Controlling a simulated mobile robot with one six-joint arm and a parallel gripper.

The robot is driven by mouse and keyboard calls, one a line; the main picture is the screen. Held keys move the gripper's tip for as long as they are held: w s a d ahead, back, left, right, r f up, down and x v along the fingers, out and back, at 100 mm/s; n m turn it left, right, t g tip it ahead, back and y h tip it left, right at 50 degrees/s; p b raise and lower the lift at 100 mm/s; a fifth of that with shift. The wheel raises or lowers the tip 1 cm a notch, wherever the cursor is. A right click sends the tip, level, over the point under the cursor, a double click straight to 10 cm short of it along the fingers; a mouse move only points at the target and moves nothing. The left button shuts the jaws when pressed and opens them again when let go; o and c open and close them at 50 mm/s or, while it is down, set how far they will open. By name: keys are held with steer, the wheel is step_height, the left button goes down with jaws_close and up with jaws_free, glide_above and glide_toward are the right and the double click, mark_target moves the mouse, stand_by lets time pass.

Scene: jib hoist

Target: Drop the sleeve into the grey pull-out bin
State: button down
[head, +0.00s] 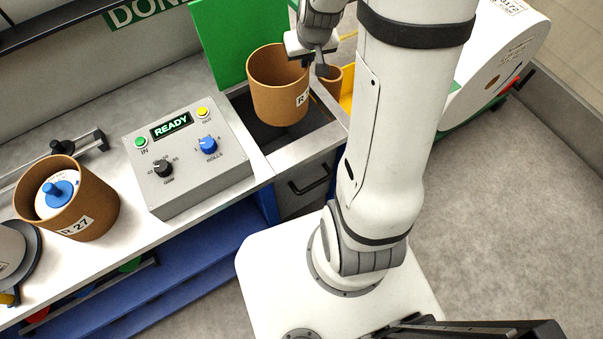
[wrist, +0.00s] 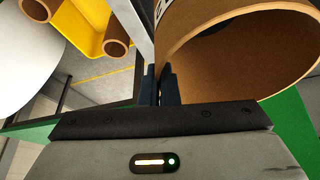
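A brown cardboard sleeve (head: 272,95) with a white label starting with "R" hangs over the opening of the grey pull-out bin (head: 303,147). The bin has a dark handle on its front, and the sleeve hides part of its opening. My gripper (head: 315,66) is at the sleeve's upper right rim. In the wrist view, the gripper's dark fingers (wrist: 162,86) are close together at the wall of the sleeve (wrist: 240,55), one inside and one outside. The sleeve's open mouth faces the wrist camera. The sleeve appears apart from the bin, though its exact height is hard to tell.
A control box (head: 187,155) reading "READY" stands left of the bin. A second sleeve (head: 95,205) labelled "R 27" surrounds a blue-knobbed part. A green panel (head: 232,40) rises behind the bin. A yellow tray (wrist: 85,25) holds brown tubes. Grey floor lies clear at right.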

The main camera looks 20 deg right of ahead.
step_height(320, 180, down, 6)
steer(key=b, duration=0.4)
steer(key=shift+a, duration=0.1)
steer(key=c, duration=1.6)
jaws_free()
steer(key=shift+s, duration=0.1)
steer(key=shift+r, duration=0.1)
steer(key=v, duration=0.7)
steer(key=shift+s+r, duration=0.2)
steer(key=shift+r, duration=0.15)
